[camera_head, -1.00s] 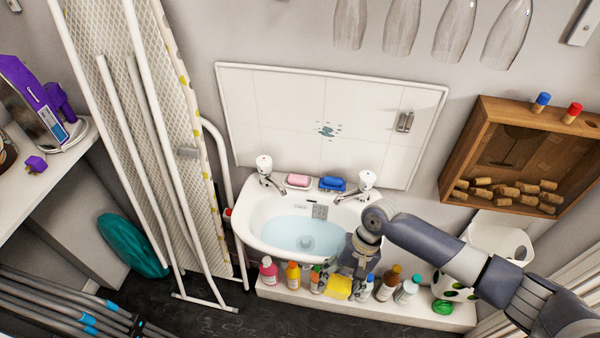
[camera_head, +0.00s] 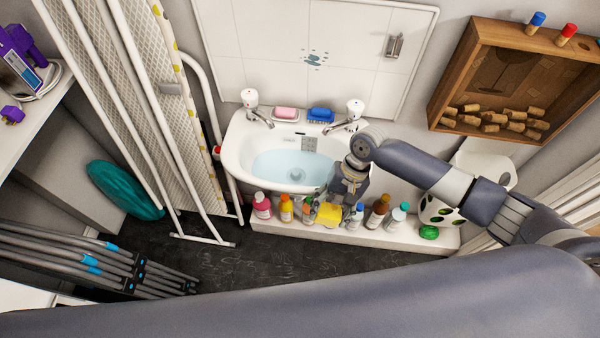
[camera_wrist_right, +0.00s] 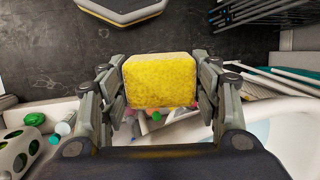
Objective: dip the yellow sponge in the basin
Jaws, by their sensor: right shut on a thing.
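The yellow sponge (camera_head: 329,214) is held in my right gripper (camera_head: 333,205), in front of the basin's front right rim. In the right wrist view the sponge (camera_wrist_right: 160,80) sits between both fingers of the right gripper (camera_wrist_right: 160,84), which touch its sides. The white basin (camera_head: 240,150) is on the wall and holds pale blue water (camera_head: 290,166). In the right wrist view part of the basin (camera_wrist_right: 285,104) shows at the right. The sponge is outside the basin, above the ledge with bottles. A large grey link of mine crosses the bottom of the head view; my left gripper is not seen.
Several bottles, among them a pink one (camera_head: 262,206) and a brown one (camera_head: 378,211), stand on the white ledge (camera_head: 400,236) below the basin. Two taps, a pink soap (camera_head: 285,113) and a blue brush (camera_head: 320,114) are at the basin's back. An ironing board (camera_head: 190,120) leans at left.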

